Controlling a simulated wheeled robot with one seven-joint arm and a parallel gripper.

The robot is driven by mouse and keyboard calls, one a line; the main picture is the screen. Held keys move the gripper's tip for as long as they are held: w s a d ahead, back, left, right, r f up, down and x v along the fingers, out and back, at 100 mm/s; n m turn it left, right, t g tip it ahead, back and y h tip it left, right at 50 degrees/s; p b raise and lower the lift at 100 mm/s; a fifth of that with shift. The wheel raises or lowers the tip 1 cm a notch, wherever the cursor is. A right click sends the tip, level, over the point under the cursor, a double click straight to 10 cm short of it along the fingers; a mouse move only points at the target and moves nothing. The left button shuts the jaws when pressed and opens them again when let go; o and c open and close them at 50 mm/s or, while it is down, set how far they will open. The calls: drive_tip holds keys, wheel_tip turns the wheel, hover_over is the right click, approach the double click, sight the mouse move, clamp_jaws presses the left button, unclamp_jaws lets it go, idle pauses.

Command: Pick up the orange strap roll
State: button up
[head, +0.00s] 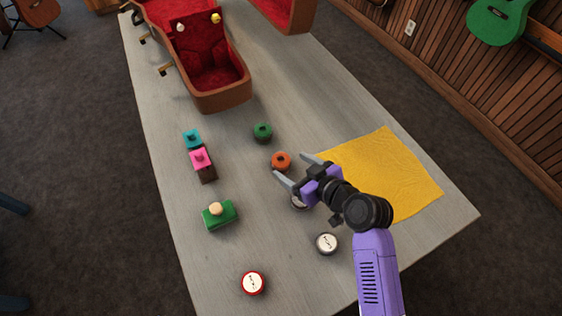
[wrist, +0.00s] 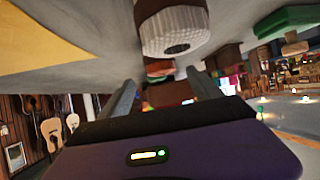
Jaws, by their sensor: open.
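The orange strap roll (head: 281,161) is a short orange cylinder with a dark hole on top, sitting on the grey table. My gripper (head: 289,166) is open and empty, its two fingertips close to the roll, one on each side in the head view. In the wrist view a small orange-red shape (wrist: 160,69), likely the roll, shows beyond and between the open fingertips (wrist: 160,80). I cannot tell whether a finger touches it.
A green roll (head: 263,131) stands just behind. A white-topped round tin (head: 327,243) is nearer; another is partly hidden under my gripper. A yellow cloth (head: 390,170) lies right; an open red-lined case (head: 215,85) is behind.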

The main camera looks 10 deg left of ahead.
sight(283, 162)
drive_tip(key=shift+p+x, duration=0.45)
drive_tip(key=shift+x, duration=1.9)
drive_tip(key=shift+s, duration=0.1)
drive_tip(key=shift+c, duration=0.2)
drive_tip(key=shift+r, duration=0.1)
drive_tip(key=c, duration=1.5)
